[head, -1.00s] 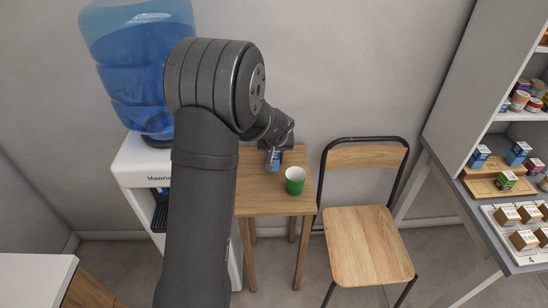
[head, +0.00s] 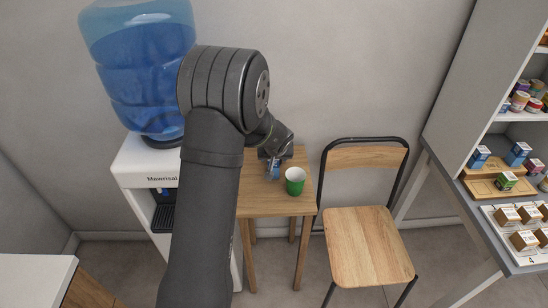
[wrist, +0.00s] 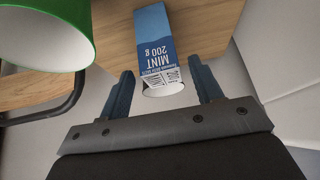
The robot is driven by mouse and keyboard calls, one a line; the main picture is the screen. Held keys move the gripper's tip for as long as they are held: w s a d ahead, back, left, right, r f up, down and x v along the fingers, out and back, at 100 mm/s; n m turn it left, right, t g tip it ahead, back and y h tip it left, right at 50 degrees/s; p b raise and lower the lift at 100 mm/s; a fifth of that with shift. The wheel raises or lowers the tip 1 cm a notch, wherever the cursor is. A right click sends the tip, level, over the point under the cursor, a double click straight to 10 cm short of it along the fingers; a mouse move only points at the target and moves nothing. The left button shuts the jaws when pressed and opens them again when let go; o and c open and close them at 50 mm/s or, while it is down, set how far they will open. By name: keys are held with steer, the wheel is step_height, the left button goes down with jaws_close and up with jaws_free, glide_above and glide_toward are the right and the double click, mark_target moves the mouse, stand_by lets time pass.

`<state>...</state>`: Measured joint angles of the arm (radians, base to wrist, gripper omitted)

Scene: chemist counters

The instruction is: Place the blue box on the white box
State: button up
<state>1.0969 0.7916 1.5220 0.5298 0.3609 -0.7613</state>
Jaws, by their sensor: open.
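In the wrist view a blue box with a white lower part (wrist: 156,45), printed "MINT 200 g", is on the small wooden table. My gripper (wrist: 161,78) is open, one finger on each side of the box's near end, with gaps between them. In the head view my gripper (head: 272,172) is over the small table, just left of the green cup, and largely hides the box. I cannot pick out a separate white box on this table.
A green cup (head: 295,181) stands close on the right; it also shows in the wrist view (wrist: 50,35). A water dispenser (head: 150,175) stands left and a chair (head: 365,245) right. A counter at far right holds small blue-and-white boxes (head: 518,154) and brown-and-white boxes (head: 507,217).

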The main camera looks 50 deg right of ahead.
steer(key=v, duration=1)
steer(key=shift+r, duration=0.4)
steer(key=shift+o, duration=0.5)
steer(key=shift+v, duration=0.8)
steer(key=shift+s+a, duration=0.1)
steer(key=s+d+f+m+g+h, duration=0.1)
steer(key=s+d+f+h, duration=0.3)
steer(key=s, duration=0.4)
steer(key=w+a+f+n+t+h, duration=0.1)
steer(key=w+a+f+t, duration=0.1)
steer(key=a+t, duration=0.6)
steer(key=w+d+f, duration=0.2)
steer(key=w+d, duration=0.1)
steer(key=w, duration=0.1)
steer(key=w+d+f+g, duration=0.1)
steer(key=w+d+f, duration=0.1)
steer(key=w+d, duration=0.1)
steer(key=w+d+f+g, duration=0.1)
steer(key=w+d+f, duration=0.1)
steer(key=w, duration=0.3)
steer(key=shift+d+f, duration=0.15)
steer(key=shift+d, duration=0.5)
steer(key=c, duration=1.3)
